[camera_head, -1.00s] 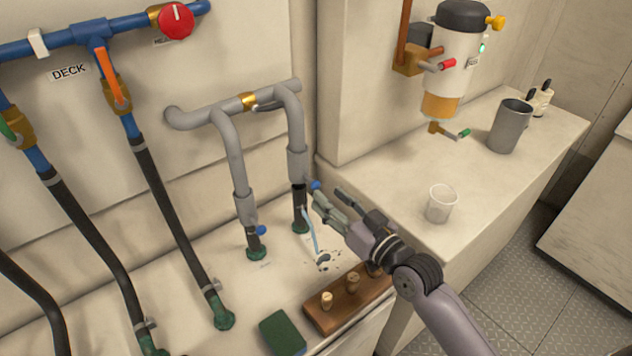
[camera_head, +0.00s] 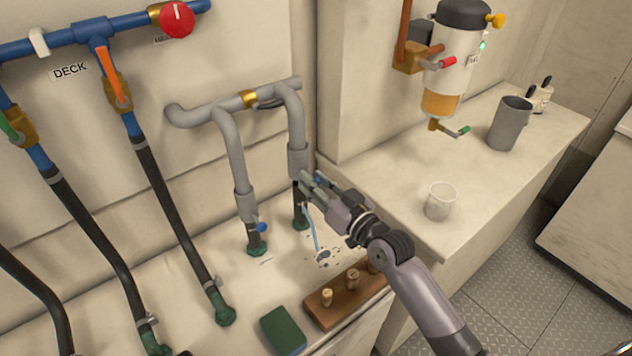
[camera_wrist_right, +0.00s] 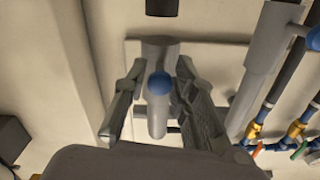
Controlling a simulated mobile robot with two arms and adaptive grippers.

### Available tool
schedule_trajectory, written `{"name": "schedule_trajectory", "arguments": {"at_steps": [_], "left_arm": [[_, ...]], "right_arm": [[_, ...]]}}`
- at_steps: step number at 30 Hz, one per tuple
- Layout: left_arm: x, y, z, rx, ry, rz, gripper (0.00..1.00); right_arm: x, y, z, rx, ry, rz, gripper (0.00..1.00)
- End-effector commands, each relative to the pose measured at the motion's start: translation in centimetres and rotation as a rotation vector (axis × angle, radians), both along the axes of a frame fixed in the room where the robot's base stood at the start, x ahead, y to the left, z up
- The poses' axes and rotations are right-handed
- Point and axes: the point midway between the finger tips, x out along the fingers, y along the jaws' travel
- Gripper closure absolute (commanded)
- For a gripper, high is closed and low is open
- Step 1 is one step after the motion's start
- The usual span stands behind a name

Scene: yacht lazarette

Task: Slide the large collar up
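Two grey collars sit on the two vertical pipes in the head view. The right-hand collar (camera_head: 298,162) is on the pipe nearer the corner; the left-hand collar (camera_head: 243,206) has a blue knob (camera_head: 261,228). I cannot tell surely which is the large one. My right gripper (camera_head: 307,186) is at the lower end of the right-hand collar and partly hides it. In the right wrist view its fingers (camera_wrist_right: 158,103) are apart, on either side of a blue knob (camera_wrist_right: 159,83) and a grey cylindrical part. Contact is not clear. My left gripper is not in view.
A thin blue water jet (camera_head: 313,228) runs from the right pipe to a puddle (camera_head: 323,257). A wooden block with plugs (camera_head: 336,308) and a green pad (camera_head: 283,331) lie in front. A clear cup (camera_head: 440,201) and grey mug (camera_head: 509,124) stand on the right ledge.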

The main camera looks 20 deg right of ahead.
Motion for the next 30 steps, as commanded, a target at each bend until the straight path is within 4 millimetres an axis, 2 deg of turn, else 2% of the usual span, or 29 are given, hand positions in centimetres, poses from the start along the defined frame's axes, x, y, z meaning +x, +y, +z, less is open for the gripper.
{"name": "schedule_trajectory", "arguments": {"at_steps": [10,26,30], "left_arm": [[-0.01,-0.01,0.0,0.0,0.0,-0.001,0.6],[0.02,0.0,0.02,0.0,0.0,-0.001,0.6],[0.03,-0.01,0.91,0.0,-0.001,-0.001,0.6]], "right_arm": [[-0.02,-0.01,0.0,0.0,0.0,0.0,1.0],[-0.03,0.02,0.03,0.0,0.0,0.001,1.0],[-0.03,0.03,0.75,-0.002,0.0,0.001,1.0]]}}
